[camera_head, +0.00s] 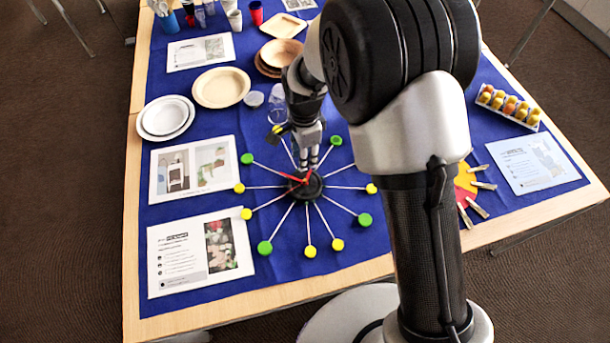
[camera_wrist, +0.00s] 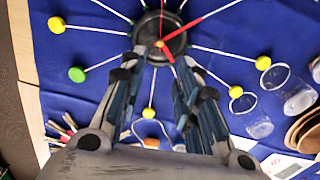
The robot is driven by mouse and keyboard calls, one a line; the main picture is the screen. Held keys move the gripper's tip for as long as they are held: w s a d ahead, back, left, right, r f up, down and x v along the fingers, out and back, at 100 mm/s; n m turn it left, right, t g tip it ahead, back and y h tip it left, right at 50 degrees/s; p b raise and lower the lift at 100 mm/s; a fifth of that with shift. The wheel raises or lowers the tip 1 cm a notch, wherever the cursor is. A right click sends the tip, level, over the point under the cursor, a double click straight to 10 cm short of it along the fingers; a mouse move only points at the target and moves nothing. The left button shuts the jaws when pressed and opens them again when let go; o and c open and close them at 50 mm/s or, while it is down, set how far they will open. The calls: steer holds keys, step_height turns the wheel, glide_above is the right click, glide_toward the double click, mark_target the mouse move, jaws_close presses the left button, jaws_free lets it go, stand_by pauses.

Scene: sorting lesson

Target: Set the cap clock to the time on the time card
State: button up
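The cap clock lies on the blue cloth, with a dark round hub (camera_head: 306,186) and white spokes ending in green caps (camera_head: 265,248) and yellow caps (camera_head: 310,251). The hub (camera_wrist: 160,38) also shows in the wrist view. A long red hand (camera_head: 289,176) points left and slightly back in the head view; it runs up and right in the wrist view (camera_wrist: 211,14). A shorter red piece shows at the hub. My gripper (camera_head: 308,168) points down just above the hub. I cannot tell which card is the time card.
Printed cards lie at left (camera_head: 192,169), front left (camera_head: 200,252), back left (camera_head: 201,52) and right (camera_head: 533,163). White plates (camera_head: 166,118) and a wooden plate (camera_head: 221,87) are behind. Clear glasses (camera_head: 277,103) stand close behind the clock. Clothespins (camera_head: 478,208) lie right of my arm.

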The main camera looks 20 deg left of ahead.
mark_target(305, 180)
step_height(305, 180, down, 12)
steer(key=b, duration=0.3)
steer(key=shift+r, duration=0.15)
jaws_close()
stand_by(0.4)
